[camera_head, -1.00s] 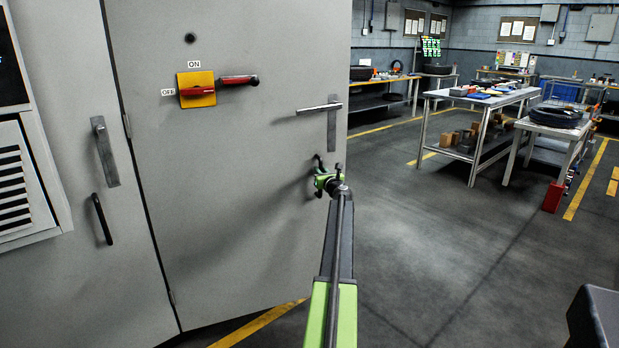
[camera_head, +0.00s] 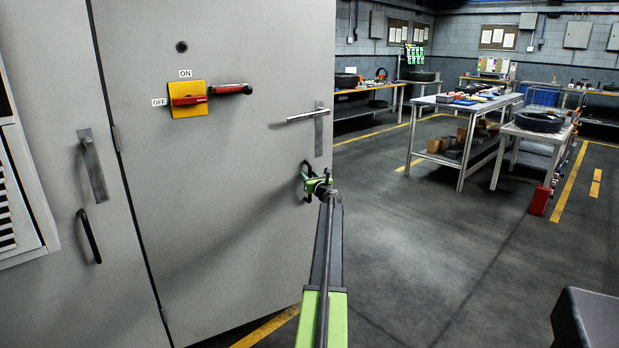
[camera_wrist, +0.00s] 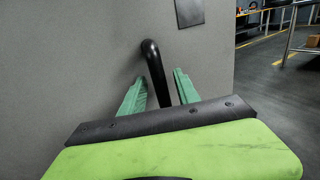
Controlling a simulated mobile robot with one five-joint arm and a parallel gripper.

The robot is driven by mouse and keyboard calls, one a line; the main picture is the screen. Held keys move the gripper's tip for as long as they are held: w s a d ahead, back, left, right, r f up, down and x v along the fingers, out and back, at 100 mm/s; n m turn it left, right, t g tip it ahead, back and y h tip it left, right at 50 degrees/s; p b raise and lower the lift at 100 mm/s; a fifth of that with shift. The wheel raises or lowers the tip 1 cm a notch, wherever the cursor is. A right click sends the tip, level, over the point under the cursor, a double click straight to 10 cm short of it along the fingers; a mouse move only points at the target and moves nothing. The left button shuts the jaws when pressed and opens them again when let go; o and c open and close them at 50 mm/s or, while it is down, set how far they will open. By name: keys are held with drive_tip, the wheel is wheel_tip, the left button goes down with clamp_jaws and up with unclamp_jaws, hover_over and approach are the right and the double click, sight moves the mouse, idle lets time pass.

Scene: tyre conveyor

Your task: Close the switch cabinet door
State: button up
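The switch cabinet door (camera_head: 225,190) is a large grey panel standing ajar, hinged on its left, with its free edge toward the room. It carries a red switch on a yellow plate (camera_head: 188,98) and a metal lever handle (camera_head: 308,116). A black curved pull handle (camera_wrist: 156,72) sits low near the free edge. My green gripper (camera_head: 318,182) is at this handle. In the wrist view my gripper's green fingers (camera_wrist: 160,90) stand apart, one on each side of the handle, with gaps visible. The handle's lower end is hidden behind my gripper body.
The fixed cabinet front with a metal handle (camera_head: 93,166) and a black pull handle (camera_head: 89,236) is at the left. Steel workbenches (camera_head: 470,105) and a table with a tyre (camera_head: 539,121) stand back right. Open floor (camera_head: 430,250) lies right of the door.

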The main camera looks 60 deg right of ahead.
drive_tip(key=v, duration=1.7)
drive_tip(key=shift+s+a, duration=0.1)
drive_tip(key=shift+a, duration=0.05)
drive_tip(key=shift+c, duration=0.4)
